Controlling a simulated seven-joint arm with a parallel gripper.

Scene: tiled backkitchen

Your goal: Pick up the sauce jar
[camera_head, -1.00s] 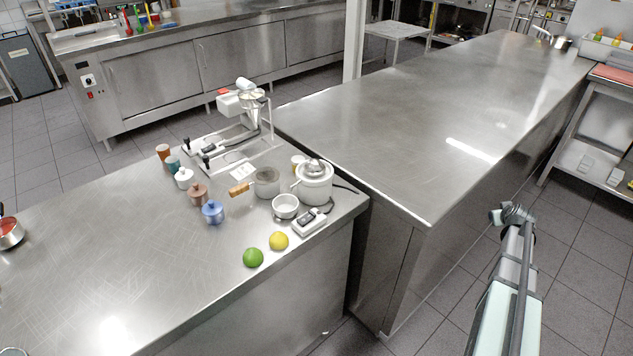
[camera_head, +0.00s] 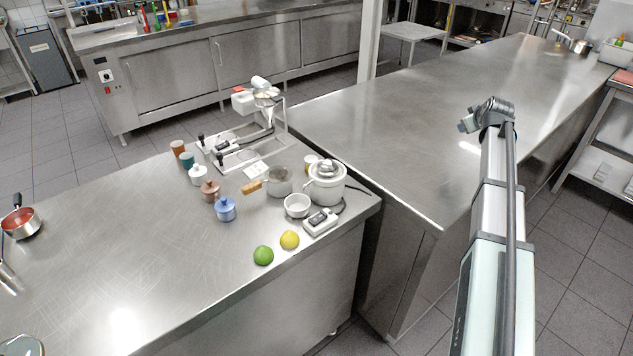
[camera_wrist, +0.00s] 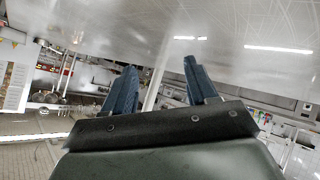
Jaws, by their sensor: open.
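Three small lidded pots stand upright on the near steel counter (camera_head: 120,250): a white one (camera_head: 198,175), a brown one (camera_head: 210,191) and a blue one (camera_head: 226,209). I cannot tell which of them is the sauce jar. My gripper (camera_wrist: 160,78) is open and empty in the wrist view, its two blue-grey fingers apart. In the head view the end of my arm is over the long counter at right, well away from the pots. No pot shows between the fingers.
Around the pots stand cups (camera_head: 187,160), a wooden-handled saucepan (camera_head: 279,181), a white cooker (camera_head: 327,184), a bowl (camera_head: 297,205), a lime (camera_head: 263,255) and a lemon (camera_head: 290,239). A pan with red contents (camera_head: 20,224) is at far left. The long counter (camera_head: 400,130) is mostly clear.

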